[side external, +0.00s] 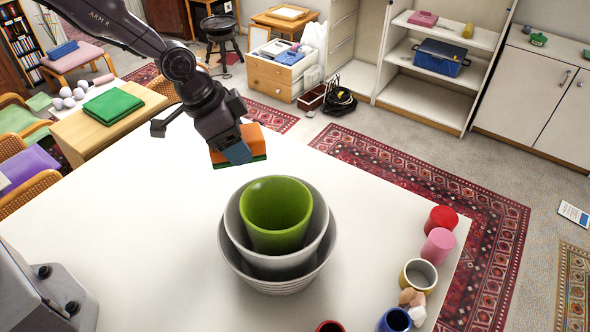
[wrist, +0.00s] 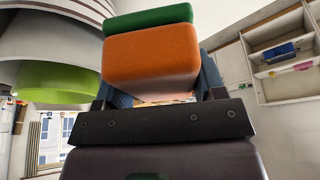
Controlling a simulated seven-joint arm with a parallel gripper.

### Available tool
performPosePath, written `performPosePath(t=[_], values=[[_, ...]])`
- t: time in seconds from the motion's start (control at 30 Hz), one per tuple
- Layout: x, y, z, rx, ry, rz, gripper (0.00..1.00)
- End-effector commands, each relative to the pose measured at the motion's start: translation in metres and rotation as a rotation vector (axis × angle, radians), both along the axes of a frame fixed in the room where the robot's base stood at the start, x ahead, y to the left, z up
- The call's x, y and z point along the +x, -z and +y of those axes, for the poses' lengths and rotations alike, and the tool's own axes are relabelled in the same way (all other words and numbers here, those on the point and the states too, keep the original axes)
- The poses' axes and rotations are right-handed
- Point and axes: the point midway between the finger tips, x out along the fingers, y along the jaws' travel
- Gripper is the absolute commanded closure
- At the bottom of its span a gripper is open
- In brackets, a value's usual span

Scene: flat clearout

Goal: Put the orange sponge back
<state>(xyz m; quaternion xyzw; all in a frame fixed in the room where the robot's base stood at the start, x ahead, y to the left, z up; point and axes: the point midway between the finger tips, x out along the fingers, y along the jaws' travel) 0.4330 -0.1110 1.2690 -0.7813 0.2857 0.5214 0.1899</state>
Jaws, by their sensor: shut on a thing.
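The orange sponge (side external: 246,140) has a dark green layer along its lower side. My gripper (side external: 238,152) is shut on it and holds it in the air above the white table, behind and a little left of the nested bowls. In the wrist view the orange sponge (wrist: 152,62) sits between the blue fingers of my gripper (wrist: 155,90), with its green layer on the far side. A green cup or bowl (side external: 276,205) stands inside a grey bowl (side external: 318,232), which sits in a larger grey bowl (side external: 232,262). The inside of the green one looks empty.
Along the table's right edge stand a red cylinder (side external: 441,218), a pink cylinder (side external: 438,245), a yellow-rimmed cup (side external: 418,275) and a blue cup (side external: 394,320). The left part of the white table (side external: 130,215) is clear. A shelf (side external: 430,98) stands behind.

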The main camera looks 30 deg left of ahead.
Motion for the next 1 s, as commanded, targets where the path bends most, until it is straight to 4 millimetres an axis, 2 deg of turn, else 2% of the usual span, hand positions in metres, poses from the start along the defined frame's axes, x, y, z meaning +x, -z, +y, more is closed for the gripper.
performPosePath(t=[0.17,0.27,0.6,0.7,0.8,1.0], values=[[0.001,0.004,-0.001,0.0,0.078,0.001,0.59],[0.016,0.011,-0.006,-0.001,0.09,0.001,0.59],[0.089,0.045,-0.024,0.0,0.085,0.0,0.59],[0.103,0.069,-0.028,0.001,0.085,0.006,0.59],[0.116,0.084,-0.031,0.001,0.085,0.003,0.59],[0.129,0.096,-0.034,0.001,0.085,0.0,0.59]])
